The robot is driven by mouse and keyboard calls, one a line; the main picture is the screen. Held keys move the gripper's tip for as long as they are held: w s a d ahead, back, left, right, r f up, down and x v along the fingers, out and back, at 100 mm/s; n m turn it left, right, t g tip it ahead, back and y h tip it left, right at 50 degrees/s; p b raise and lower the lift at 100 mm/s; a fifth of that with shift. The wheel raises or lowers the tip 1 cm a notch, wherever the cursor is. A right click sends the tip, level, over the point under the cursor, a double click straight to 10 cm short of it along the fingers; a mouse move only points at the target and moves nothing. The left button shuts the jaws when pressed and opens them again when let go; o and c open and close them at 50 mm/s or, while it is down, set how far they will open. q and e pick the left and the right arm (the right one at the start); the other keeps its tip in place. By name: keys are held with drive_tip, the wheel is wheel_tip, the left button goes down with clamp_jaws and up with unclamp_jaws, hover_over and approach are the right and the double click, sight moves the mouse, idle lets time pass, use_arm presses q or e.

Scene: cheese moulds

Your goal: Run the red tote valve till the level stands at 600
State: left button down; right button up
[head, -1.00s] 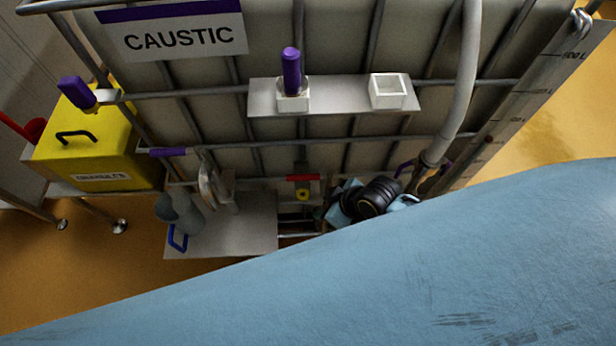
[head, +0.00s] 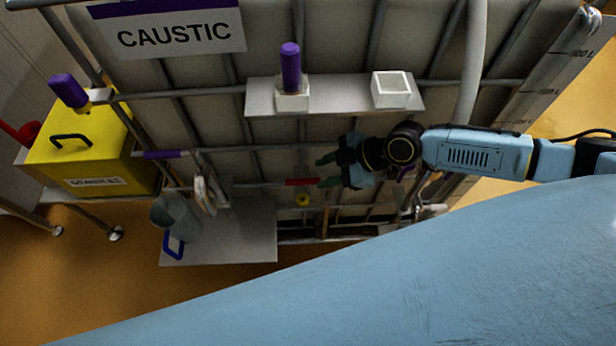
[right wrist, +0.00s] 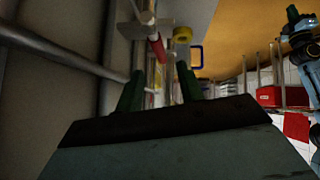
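The red valve handle (head: 303,181) is a short bar low on the front of the caustic tote, above a yellow round part (head: 302,200). My right gripper (head: 324,171) is just right of the handle, its green fingers apart and empty. In the right wrist view the red handle (right wrist: 157,48) shows beyond the gap between the fingertips (right wrist: 158,85), apart from them. The level scale (head: 545,85) runs down the tote's right side; its figures and the level are too small to read. A blue arm with a green fingertip, probably my left gripper (right wrist: 294,25), shows at the right wrist view's edge.
A shelf (head: 340,105) with a purple-handled part (head: 290,68) and a white square holder (head: 391,90) sits above. A grey jug (head: 175,215) stands on the lower plate (head: 240,235). A grey hose (head: 468,75) hangs right. A yellow box (head: 90,150) is left.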

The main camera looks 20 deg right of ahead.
sight(303, 181)
drive_tip(key=x, duration=0.6)
drive_tip(key=shift+b, duration=0.3)
clamp_jaws()
